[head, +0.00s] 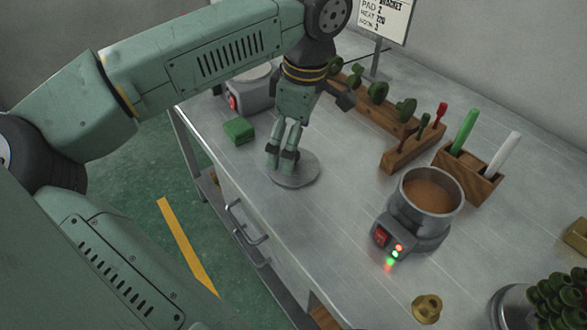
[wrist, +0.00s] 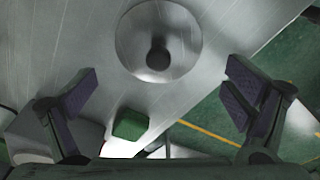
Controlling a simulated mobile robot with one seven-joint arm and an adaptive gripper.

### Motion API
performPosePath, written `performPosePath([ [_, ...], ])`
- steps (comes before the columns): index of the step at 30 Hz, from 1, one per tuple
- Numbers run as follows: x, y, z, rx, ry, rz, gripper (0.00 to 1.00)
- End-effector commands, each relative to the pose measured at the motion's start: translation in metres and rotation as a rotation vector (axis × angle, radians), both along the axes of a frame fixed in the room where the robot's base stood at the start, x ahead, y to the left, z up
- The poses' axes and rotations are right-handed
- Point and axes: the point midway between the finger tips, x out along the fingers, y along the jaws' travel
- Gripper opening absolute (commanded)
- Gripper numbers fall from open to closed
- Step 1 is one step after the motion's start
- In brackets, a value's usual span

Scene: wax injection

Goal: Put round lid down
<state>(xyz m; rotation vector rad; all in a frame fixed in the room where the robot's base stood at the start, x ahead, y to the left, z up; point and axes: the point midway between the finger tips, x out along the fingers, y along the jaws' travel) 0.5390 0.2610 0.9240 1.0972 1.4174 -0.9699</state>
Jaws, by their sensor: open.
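The round lid (head: 296,176) is a flat grey metal disc lying on the steel bench top near its left front edge. In the wrist view the lid (wrist: 183,40) shows whole, with a dark round knob at its centre. My gripper (head: 281,160) is right over the lid in the head view, pointing down, and hides part of it. In the wrist view my gripper (wrist: 160,95) has its fingers spread wide with nothing between them, and the lid lies beyond the fingertips. I cannot tell the exact gap between fingers and lid.
A green block (head: 239,130) lies left of the lid. A wax pot (head: 430,195) with lit lights stands to the right. Wooden racks with tools (head: 413,147) and a wooden holder (head: 467,172) stand behind. A brass piece (head: 426,308) lies near the front. Bench between lid and pot is clear.

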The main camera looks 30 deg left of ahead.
Motion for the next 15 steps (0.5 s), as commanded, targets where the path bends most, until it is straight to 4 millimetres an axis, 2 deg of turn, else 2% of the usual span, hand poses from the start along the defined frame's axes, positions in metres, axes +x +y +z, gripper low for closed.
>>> performPosePath([
  [1, 0.001, -0.002, -0.014, -0.001, 0.002, -0.002, 0.96],
  [6, 0.001, -0.001, -0.037, -0.002, 0.000, 0.000, 0.96],
  [13, 0.001, 0.000, -0.037, -0.001, 0.000, 0.000, 0.96],
  [15, 0.001, 0.000, -0.037, -0.001, 0.000, 0.000, 0.92],
])
